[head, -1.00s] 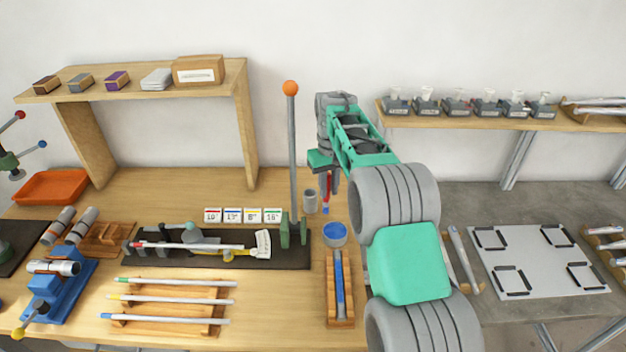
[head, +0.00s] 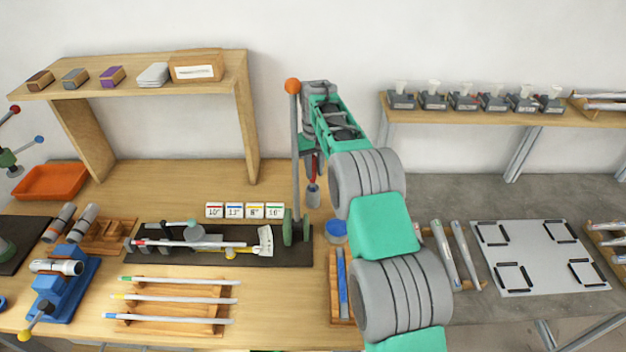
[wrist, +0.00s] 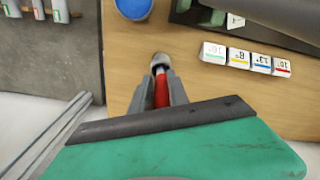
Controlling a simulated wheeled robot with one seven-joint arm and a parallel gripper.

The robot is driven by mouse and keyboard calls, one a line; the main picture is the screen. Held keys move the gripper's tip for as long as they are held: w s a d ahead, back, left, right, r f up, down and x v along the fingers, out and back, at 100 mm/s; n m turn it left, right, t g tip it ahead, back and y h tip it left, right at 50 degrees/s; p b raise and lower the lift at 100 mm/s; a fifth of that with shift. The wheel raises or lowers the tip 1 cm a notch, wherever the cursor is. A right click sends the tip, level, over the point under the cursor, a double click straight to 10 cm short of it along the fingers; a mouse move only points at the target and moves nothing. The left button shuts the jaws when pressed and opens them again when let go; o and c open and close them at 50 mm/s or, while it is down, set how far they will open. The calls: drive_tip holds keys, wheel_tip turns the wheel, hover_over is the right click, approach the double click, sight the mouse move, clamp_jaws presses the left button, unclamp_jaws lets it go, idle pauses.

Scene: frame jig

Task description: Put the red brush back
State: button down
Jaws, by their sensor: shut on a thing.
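My gripper (head: 313,163) is shut on the red brush (wrist: 161,92), which hangs tip down between the fingers. In the wrist view my gripper (wrist: 162,88) has a finger on each side of the red handle. The small grey cup (head: 313,196) stands on the wooden bench directly below the brush in the head view. In the wrist view the cup (wrist: 160,58) lies in line with the brush's lower end. I cannot tell whether the tip is inside the cup or just above it.
A blue tub (head: 336,231) stands in front of the cup. A grey post with an orange ball (head: 293,86) rises close to the left of my gripper. Number cards (head: 245,210) and a dark jig (head: 200,255) lie to the left.

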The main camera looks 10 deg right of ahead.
sight(315, 181)
drive_tip(key=shift+f+b, duration=1.65)
drive_tip(key=shift+f, duration=1)
drive_tip(key=c, duration=1.3)
unclamp_jaws()
drive_tip(key=shift+o, duration=0.2)
wheel_tip(315, 181, up, 8)
drive_tip(key=shift+f+b, duration=0.1)
drive_tip(key=shift+b, duration=0.55)
